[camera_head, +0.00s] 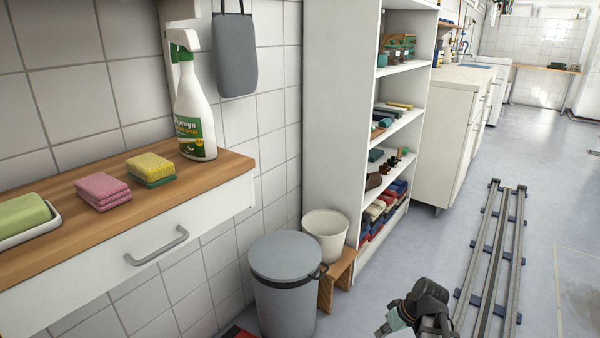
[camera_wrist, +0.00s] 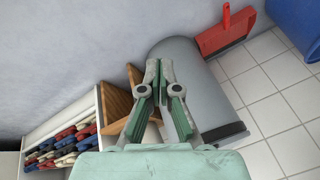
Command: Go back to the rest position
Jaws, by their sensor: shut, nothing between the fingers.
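My gripper (camera_wrist: 160,72) shows in the wrist view with its two green fingers close together and nothing held between them. Part of my gripper (camera_head: 397,318) also shows at the bottom edge of the head view, low over the floor to the right of the grey bin. The fingertips are hidden in the head view. In the wrist view the fingers overlap the picture of the grey bin (camera_wrist: 205,85) and the wooden stool (camera_wrist: 117,103). I cannot tell how far they are from either.
A wooden counter (camera_head: 120,215) holds a spray bottle (camera_head: 195,118), a pink sponge (camera_head: 102,190) and a yellow-green sponge (camera_head: 150,169). A white shelf (camera_head: 338,110) stands past the white bucket (camera_head: 326,235). A red dustpan (camera_wrist: 226,36) is by the bin. Floor around the rail (camera_head: 490,260) is clear.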

